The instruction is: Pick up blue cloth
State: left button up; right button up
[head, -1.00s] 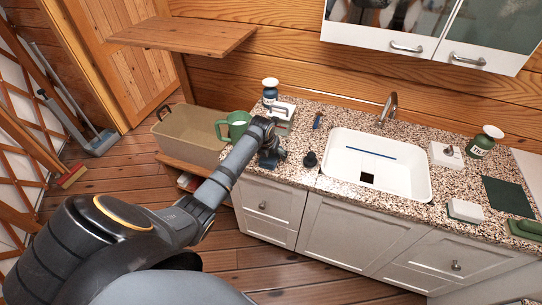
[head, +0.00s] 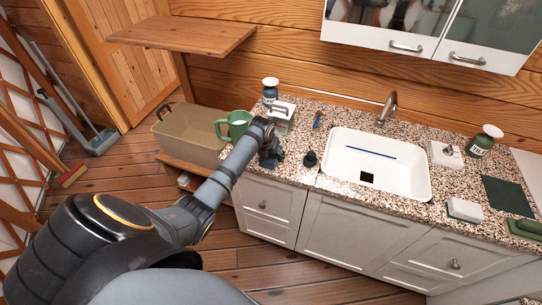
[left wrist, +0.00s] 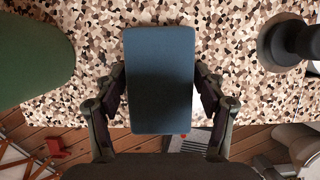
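The blue cloth (left wrist: 160,65) shows in the left wrist view as a flat, upright-standing rectangle in the picture, centred between the fingers of my left gripper (left wrist: 160,78). One finger is close against each long side; I cannot tell whether they press on it. Its near end overlaps the counter's front edge in this view. In the head view my left gripper (head: 270,152) points down at the left front of the counter, with the blue cloth (head: 268,161) partly hidden at its fingers. My right gripper is not in view.
A green mug (head: 237,126) stands close to the left of the gripper. A dark stopper-like object (head: 310,159) is to its right, before the white sink (head: 400,180). A soap bottle (head: 270,92) and white-topped holder (head: 284,109) stand behind. A beige bin (head: 188,132) is left of the counter.

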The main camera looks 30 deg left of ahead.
pick_arm(q)
jog(key=c, duration=0.7)
jog(key=shift+r, duration=0.3)
notch_tip(320, 180, up, 3)
jog(key=shift+w+r+b, duration=0.1)
jog(key=shift+b, duration=0.85)
jog(key=s+r, duration=0.1)
jog(key=s+d+r, duration=0.1)
jog(key=s+r, duration=0.1)
jog(key=r, duration=0.1)
jog(key=shift+s+d, duration=0.2)
jog(key=shift+d, duration=0.05)
jog(key=s+d+r, duration=0.1)
jog(key=s+r, duration=0.1)
jog(key=s, duration=0.1)
jog(key=s+d+r+b, duration=0.1)
jog(key=s+d, duration=0.1)
jog(key=s, duration=0.1)
jog(key=s+d+r, duration=0.1)
jog(key=s+r, duration=0.1)
jog(key=s, duration=0.1)
jog(key=shift+s+d+r+b, duration=0.2)
jog(key=shift+d+r+b, duration=0.1)
jog(key=shift+r+b, duration=0.05)
jog(key=o, duration=0.6)
jog(key=c, duration=0.5)
